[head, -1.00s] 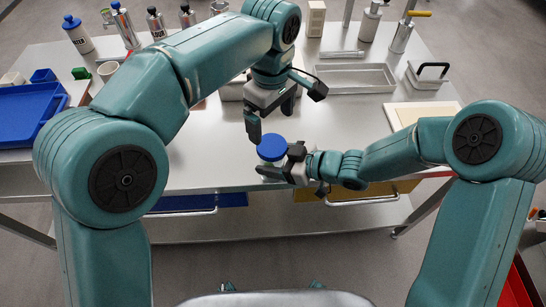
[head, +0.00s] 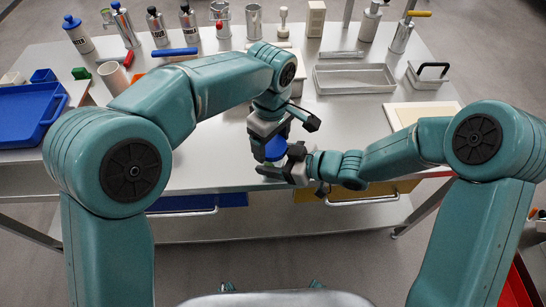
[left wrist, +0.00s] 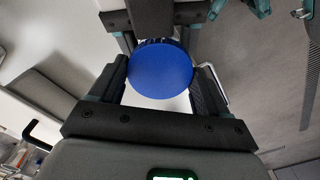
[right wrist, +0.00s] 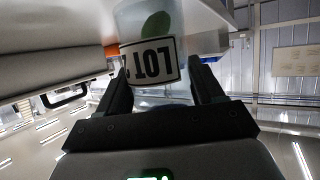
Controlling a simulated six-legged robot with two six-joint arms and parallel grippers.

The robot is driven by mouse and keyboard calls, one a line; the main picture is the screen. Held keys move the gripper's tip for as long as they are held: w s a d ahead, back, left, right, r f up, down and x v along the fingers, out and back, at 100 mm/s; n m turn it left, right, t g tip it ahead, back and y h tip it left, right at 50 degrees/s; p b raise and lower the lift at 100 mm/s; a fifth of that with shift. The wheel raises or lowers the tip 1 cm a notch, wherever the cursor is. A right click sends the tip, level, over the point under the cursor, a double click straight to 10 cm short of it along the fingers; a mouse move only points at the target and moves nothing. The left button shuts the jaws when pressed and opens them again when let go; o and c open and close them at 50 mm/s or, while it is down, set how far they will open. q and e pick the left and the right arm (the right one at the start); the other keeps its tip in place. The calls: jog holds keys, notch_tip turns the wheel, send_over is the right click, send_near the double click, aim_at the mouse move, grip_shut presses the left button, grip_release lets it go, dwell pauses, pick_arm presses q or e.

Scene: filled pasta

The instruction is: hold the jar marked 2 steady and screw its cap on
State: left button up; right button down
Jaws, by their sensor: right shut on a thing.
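The blue cap (head: 274,152) sits at the mouth of the jar, between my two grippers above the table's front edge. My left gripper (head: 271,144) has come down over the cap from above. In the left wrist view the cap (left wrist: 160,70) lies between its open fingers, one on each side. My right gripper (head: 278,166) is shut on the jar below the cap. In the right wrist view the jar (right wrist: 135,22) shows a label reading "LOT" and something green; I cannot read a 2. How tightly the cap sits cannot be told.
The steel table (head: 345,130) is clear around the grippers. A blue tray (head: 25,118) is at left, a metal tray (head: 355,79) and a cream board (head: 420,112) at right. Several bottles and canisters stand along the back. A white cup (head: 113,77) is near my left arm.

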pick_arm(q)
jog(key=c, duration=0.6)
jog(key=m, duration=0.6)
jog(key=shift+m, duration=0.3)
jog(key=o, duration=1.2)
jog(key=shift+c, duration=0.2)
jog(key=shift+d, duration=0.1)
jog(key=shift+r, duration=2.3)
